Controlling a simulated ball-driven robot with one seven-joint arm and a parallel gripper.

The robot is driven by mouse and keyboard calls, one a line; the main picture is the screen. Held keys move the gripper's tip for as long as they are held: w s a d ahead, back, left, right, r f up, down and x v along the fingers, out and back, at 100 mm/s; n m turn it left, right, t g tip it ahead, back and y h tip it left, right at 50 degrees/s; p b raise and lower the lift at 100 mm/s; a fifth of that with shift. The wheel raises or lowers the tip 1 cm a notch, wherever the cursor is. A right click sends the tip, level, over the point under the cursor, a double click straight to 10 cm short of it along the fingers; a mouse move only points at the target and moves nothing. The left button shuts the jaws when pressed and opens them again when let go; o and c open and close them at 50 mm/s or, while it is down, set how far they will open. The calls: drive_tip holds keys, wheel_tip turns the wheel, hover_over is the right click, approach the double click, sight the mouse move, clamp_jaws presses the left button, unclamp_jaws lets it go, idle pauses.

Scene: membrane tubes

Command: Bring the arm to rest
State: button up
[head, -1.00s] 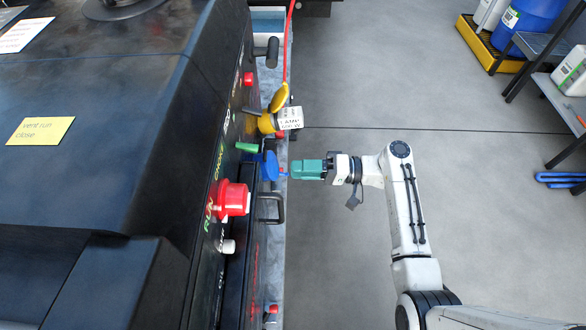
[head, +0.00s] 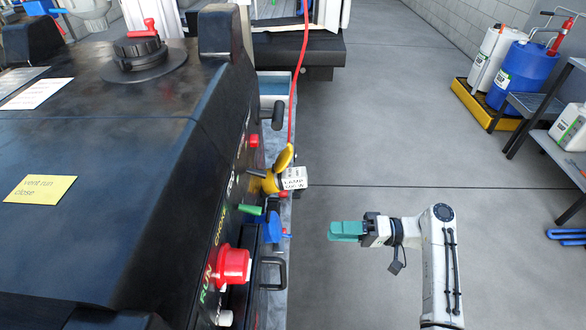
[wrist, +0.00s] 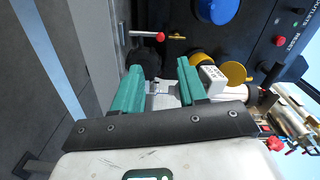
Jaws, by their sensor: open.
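My gripper (head: 332,231) has green fingers and points left toward the black machine's panel, apart from it with clear floor between. In the wrist view my gripper (wrist: 158,76) shows its two green fingers spread, with nothing held between them. My white arm (head: 440,265) rises from the bottom edge over the floor at right of centre.
The black machine (head: 100,240) fills the left. Its side carries a red RUN knob (head: 234,265), a blue handle (head: 272,228), a green lever (head: 250,209) and a yellow part with a white tag (head: 293,178). A shelf (head: 545,110) stands at right. Open floor surrounds my arm.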

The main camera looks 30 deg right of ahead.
drive_tip(key=s+a+f+n+g+h, duration=0.2)
drive_tip(key=s+a+f+g+h, duration=0.55)
drive_tip(key=s+f, duration=0.35)
drive_tip(key=s+d+r+h, duration=0.1)
drive_tip(key=s+r+h, duration=0.1)
drive_tip(key=s+h, duration=0.2)
drive_tip(key=s+d+r+n+g+h, duration=0.1)
drive_tip(key=s+r+h, duration=0.1)
drive_tip(key=s, duration=0.4)
drive_tip(key=shift+s+d+n+h, duration=0.25)
drive_tip(key=shift+s+n+h, duration=0.1)
drive_tip(key=shift+h, duration=0.5)
drive_tip(key=shift+g, duration=0.25)
